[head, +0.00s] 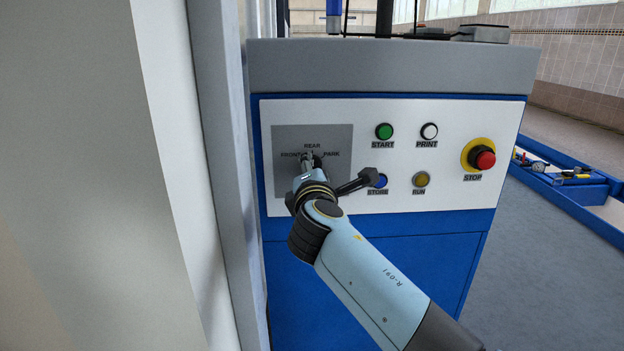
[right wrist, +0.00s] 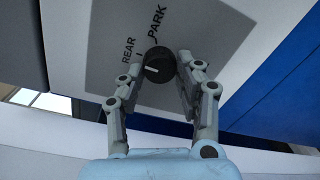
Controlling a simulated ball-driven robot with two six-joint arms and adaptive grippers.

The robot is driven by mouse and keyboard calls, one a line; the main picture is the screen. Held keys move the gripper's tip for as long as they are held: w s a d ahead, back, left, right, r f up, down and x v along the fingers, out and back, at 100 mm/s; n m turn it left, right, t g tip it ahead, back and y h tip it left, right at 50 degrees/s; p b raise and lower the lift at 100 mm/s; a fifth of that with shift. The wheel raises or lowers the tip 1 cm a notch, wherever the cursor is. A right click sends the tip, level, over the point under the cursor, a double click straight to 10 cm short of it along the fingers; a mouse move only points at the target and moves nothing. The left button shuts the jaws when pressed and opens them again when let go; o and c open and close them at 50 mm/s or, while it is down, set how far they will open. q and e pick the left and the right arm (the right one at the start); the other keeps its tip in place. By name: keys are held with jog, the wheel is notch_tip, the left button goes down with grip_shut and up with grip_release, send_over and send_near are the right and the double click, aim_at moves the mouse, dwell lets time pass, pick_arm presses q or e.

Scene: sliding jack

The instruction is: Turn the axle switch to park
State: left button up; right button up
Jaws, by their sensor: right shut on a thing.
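The axle switch is a round black knob (right wrist: 158,64) with a white pointer line, on a grey square plate (head: 335,135) marked FRONT, REAR and PARK. In the right wrist view the pointer line lies toward the left of the knob, below the REAR label (right wrist: 128,50) and away from the PARK label (right wrist: 157,22). The FRONT label is hidden in that view. My right gripper (head: 312,160) is shut on the knob, one finger on each side. In the head view the gripper mostly covers the knob. My left gripper is not in view.
Right of the plate are the green START (head: 384,131), white PRINT (head: 429,131), blue STORE (head: 378,180) and yellow RUN (head: 421,179) buttons. A red STOP button (head: 485,159) sits farther right. A pale wall post (head: 215,150) stands close on the left.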

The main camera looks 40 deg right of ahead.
jog(key=m+y+b, duration=0.1)
jog(key=m+b, duration=0.5)
jog(key=m, duration=0.4)
jog(key=shift+f+m, duration=0.1)
jog(key=shift+m, duration=0.3)
jog(key=shift+b, duration=0.3)
jog(key=o, duration=1.1)
jog(key=shift+s, duration=0.1)
jog(key=shift+o, duration=0.2)
jog(key=v, duration=0.7)
jog(key=shift+s, duration=0.2)
